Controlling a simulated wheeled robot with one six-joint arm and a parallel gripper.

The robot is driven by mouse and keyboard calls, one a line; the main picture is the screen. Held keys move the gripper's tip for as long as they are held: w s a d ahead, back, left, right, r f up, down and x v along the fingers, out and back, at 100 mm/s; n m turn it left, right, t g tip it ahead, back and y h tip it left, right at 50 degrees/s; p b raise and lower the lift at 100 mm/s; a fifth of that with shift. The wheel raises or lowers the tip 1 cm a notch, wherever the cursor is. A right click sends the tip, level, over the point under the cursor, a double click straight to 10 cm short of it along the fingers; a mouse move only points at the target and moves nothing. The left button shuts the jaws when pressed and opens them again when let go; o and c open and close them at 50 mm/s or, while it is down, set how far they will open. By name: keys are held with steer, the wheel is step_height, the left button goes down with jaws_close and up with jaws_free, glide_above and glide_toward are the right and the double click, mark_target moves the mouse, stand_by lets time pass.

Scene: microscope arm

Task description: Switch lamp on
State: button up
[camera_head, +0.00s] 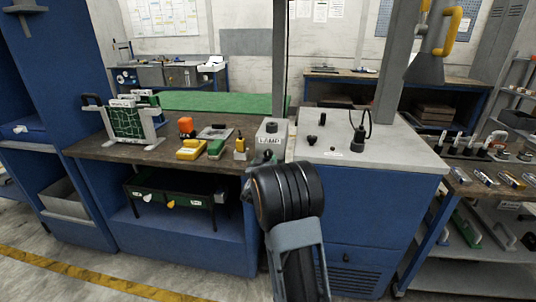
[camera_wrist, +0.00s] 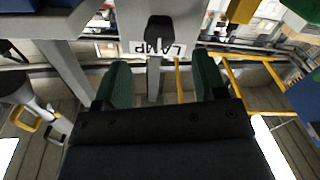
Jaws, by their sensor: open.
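The lamp box (camera_head: 271,132) is a small grey box with a LAMP label, at the right end of the brown workbench in the head view. In the wrist view the LAMP label (camera_wrist: 158,49) appears upside down, with a black switch (camera_wrist: 160,28) right beside it. I cannot tell which way the switch is set. My gripper (camera_wrist: 163,78) is open, with its two green fingers apart and nothing between them. The label and switch lie ahead, between the fingers' lines, apart from the fingertips. In the head view my black arm link hides most of the gripper.
The brown bench (camera_head: 93,149) holds a rack with a green circuit board (camera_head: 127,122), a yellow case (camera_head: 191,150) and other small items left of the lamp box. A grey-topped blue cabinet (camera_head: 390,157) with black knobs stands close on the right. A grey post rises behind the box.

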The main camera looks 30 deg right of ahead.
mark_target(268, 154)
steer(key=x, duration=0.7)
steer(key=shift+w+d, duration=0.1)
steer(key=shift+w, duration=0.1)
steer(key=c, duration=0.9)
steer(key=shift+c, duration=0.2)
